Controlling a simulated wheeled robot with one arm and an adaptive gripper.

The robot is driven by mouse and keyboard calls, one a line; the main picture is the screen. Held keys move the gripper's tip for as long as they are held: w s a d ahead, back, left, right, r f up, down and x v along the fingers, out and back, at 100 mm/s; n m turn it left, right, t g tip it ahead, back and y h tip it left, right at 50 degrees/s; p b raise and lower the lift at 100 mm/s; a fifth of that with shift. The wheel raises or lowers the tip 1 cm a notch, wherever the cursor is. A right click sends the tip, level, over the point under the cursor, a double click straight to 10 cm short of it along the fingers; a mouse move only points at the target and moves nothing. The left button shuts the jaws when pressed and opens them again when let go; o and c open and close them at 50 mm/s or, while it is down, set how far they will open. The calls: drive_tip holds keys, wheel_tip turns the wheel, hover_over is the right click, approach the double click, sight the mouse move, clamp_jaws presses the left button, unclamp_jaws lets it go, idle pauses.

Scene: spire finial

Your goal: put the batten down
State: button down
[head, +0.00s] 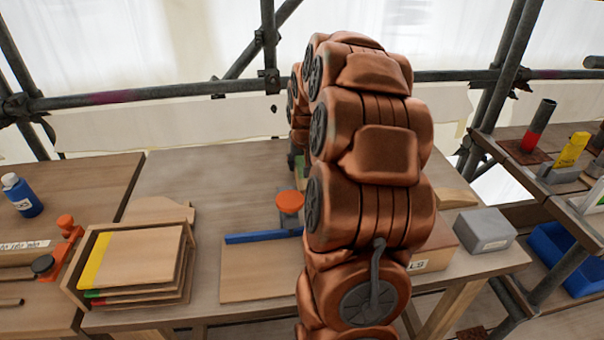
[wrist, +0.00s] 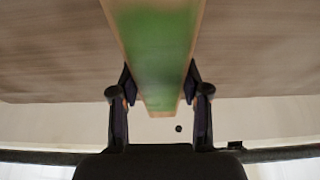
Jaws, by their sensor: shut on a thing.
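The batten (wrist: 155,45) is a long wooden strip with a green face. In the wrist view it runs from the top edge down between the two dark fingers of my gripper (wrist: 160,88), which is shut on it. In the head view my copper arm hides the gripper and most of what it holds; a small green patch shows at the arm's left edge, and I cannot tell whether it is the batten. The wooden table (head: 215,170) lies beneath and around the arm. I cannot tell whether the batten touches it.
A blue strip (head: 262,236) lies by a wooden board (head: 260,270) and an orange-topped clamp (head: 289,202). A wooden tray (head: 72,283) of boards stands front left. A grey block (head: 484,230) sits at right. The table's back left is clear.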

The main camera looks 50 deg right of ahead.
drive_tip(key=shift+f, duration=2)
drive_tip(key=shift+f, duration=0.1)
drive_tip(key=c, duration=0.6)
unclamp_jaws()
drive_tip(key=shift+o, duration=0.2)
